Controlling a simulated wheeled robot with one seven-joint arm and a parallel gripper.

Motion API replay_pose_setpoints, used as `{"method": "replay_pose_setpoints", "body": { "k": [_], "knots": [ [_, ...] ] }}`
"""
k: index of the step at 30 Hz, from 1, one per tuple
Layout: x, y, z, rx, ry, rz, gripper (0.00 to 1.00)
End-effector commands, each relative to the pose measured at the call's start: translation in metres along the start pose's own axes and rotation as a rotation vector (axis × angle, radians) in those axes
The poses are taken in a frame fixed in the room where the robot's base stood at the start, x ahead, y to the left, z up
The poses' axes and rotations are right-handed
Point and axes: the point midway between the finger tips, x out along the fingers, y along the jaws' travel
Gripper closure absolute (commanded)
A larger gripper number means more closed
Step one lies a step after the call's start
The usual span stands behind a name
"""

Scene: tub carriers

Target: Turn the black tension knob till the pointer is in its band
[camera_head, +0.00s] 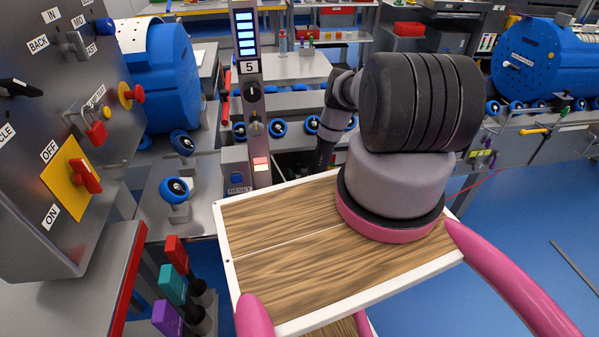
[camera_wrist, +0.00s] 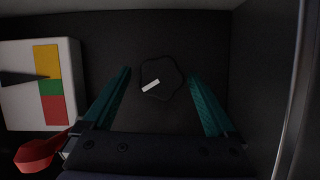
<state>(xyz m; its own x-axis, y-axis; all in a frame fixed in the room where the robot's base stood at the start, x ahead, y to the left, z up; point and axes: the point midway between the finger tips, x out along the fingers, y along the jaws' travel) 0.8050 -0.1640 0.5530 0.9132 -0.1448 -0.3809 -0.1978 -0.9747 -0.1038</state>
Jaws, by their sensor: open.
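The black tension knob (camera_wrist: 160,78) shows in the wrist view, dark against a dark surface, with a white mark tilted up to the right. My gripper (camera_wrist: 160,74) is open, its two teal fingers on either side of the knob with gaps showing between. I cannot tell how far the fingertips are above the surface. A white gauge (camera_wrist: 18,108) at the left has yellow, green and red bands. Its dark pointer (camera_wrist: 18,79) points right, its tip near the border of yellow and green. In the head view my arm hides my gripper and the knob.
In the wrist view a red lever (camera_wrist: 45,152) lies lower left, and a pale metal edge (camera_wrist: 298,90) runs along the right. The head view shows a grey control panel (camera_head: 60,110) at left, a light column (camera_head: 249,115) and a blue drum (camera_head: 172,75).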

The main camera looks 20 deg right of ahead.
Motion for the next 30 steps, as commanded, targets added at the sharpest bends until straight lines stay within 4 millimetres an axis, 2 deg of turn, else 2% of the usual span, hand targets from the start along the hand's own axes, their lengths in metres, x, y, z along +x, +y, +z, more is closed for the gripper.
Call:
{"method": "replay_pose_setpoints", "body": {
  "k": [4,11,12,17,18,19,30],
  "knots": [
    [0.0081,-0.0007,-0.0005,0.000,0.001,-0.001,0.08],
    [0.0088,-0.0005,-0.0004,0.000,0.000,-0.001,0.08],
    [0.0088,-0.0005,-0.0004,0.000,0.000,-0.001,0.12],
    [0.0087,-0.0005,-0.0004,0.000,0.000,-0.001,0.73],
    [0.0086,-0.0005,-0.0004,0.000,0.000,-0.001,0.89],
    [0.0086,-0.0005,-0.0004,0.000,0.000,-0.001,0.94],
    [0.0087,0.0012,-0.0005,0.077,0.001,-0.031,0.94]
  ]
}}
